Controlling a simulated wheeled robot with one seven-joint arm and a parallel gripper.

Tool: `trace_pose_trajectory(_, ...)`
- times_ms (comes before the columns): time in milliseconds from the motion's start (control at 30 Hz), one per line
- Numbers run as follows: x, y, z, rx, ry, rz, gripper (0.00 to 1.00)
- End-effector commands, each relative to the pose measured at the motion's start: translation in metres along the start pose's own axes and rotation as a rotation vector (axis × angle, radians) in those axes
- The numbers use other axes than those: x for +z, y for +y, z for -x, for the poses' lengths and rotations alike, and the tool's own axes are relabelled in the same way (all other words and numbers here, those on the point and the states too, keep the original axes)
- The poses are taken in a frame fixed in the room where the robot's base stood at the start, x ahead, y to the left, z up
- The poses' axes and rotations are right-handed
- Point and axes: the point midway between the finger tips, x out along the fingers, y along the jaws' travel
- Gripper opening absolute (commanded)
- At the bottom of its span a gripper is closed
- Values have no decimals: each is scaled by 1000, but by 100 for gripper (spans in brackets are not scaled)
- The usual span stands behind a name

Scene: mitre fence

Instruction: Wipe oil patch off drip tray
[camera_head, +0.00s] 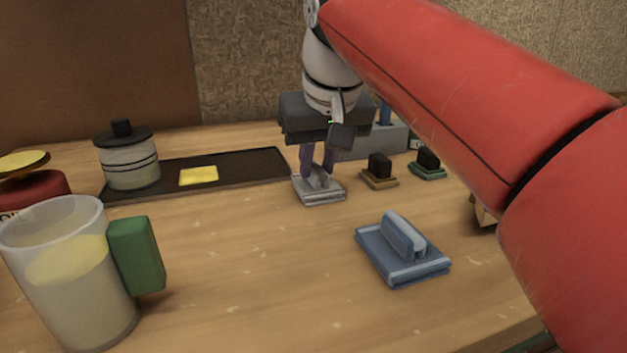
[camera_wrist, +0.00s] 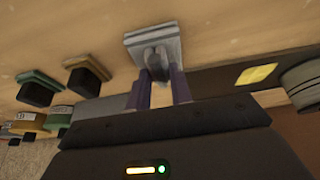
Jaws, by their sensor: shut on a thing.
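The drip tray (camera_head: 243,166) is a long, flat black tray at the back of the table. A yellow oil patch (camera_head: 198,176) lies on its middle; the patch also shows in the wrist view (camera_wrist: 257,75). My gripper (camera_head: 318,174) is to the right of the tray, pointing down, with its purple fingers shut on the handle of a grey wiping pad (camera_head: 320,194). In the wrist view the pad (camera_wrist: 152,40) sits level beyond the fingertips. I cannot tell whether its underside touches the table.
A lidded glass jar (camera_head: 130,165) stands on the tray's left end. A blue handled pad (camera_head: 403,248) lies at front right. Black-topped blocks on brown (camera_head: 379,172) and green (camera_head: 428,163) bases stand right of my gripper. A jug (camera_head: 75,275) stands at front left. The table's middle is clear.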

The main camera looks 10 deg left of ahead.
Motion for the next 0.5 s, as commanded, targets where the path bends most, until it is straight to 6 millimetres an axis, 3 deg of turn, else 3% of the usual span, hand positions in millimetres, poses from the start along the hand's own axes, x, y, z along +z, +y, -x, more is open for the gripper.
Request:
trace_pose_trajectory(167,-1,0,2,0,0,0,0)
trace_pose_trajectory(500,-11,0,26,0,1,0,0)
